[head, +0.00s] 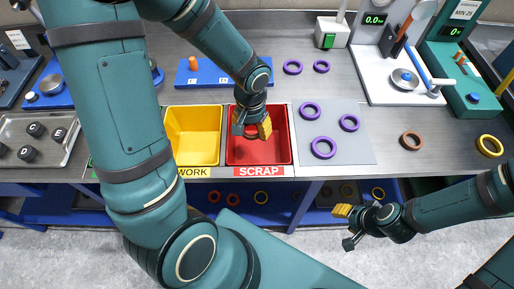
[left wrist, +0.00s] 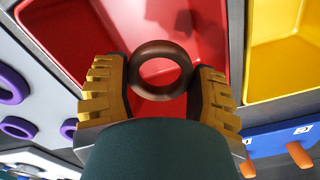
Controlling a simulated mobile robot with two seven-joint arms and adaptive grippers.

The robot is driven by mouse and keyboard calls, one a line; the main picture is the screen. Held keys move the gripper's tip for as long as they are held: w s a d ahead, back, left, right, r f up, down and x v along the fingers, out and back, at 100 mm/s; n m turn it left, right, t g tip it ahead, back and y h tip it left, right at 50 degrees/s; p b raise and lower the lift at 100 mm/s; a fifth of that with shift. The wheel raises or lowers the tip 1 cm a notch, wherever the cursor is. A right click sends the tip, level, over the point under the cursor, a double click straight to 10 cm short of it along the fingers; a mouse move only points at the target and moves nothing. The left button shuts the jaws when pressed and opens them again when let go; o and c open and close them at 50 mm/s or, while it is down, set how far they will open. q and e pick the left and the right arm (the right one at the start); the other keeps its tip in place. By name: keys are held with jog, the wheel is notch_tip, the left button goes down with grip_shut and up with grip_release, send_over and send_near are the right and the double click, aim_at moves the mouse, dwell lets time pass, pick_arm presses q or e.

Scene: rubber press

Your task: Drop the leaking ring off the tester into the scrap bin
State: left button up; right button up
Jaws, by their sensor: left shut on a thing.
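My left gripper (head: 250,124) is over the red scrap bin (head: 285,150), whose front label reads SCRAP. In the left wrist view the gripper (left wrist: 160,88) is shut on a brown ring (left wrist: 160,48), held edge to edge between the yellow-padded fingers. The red bin (left wrist: 208,30) lies behind the ring there. In the head view the held ring is mostly hidden by the fingers. A green device with a 0.0 display and a MIN 25 sign (head: 465,10) stands at the back right. My right gripper (head: 347,227) is open and empty in front of the bench edge.
The yellow rework bin (head: 193,135) adjoins the scrap bin on the left. Several purple rings (head: 323,147) lie on and behind a grey mat (head: 350,115) to the right. Another brown ring (head: 411,140) and a yellow ring (head: 490,145) lie on the bench at right.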

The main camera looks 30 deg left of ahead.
pick_arm(q)
jog(key=shift+f, duration=0.3)
jog(key=o, duration=1)
notch_tip(320, 180, up, 12)
jog(key=shift+r, duration=0.1)
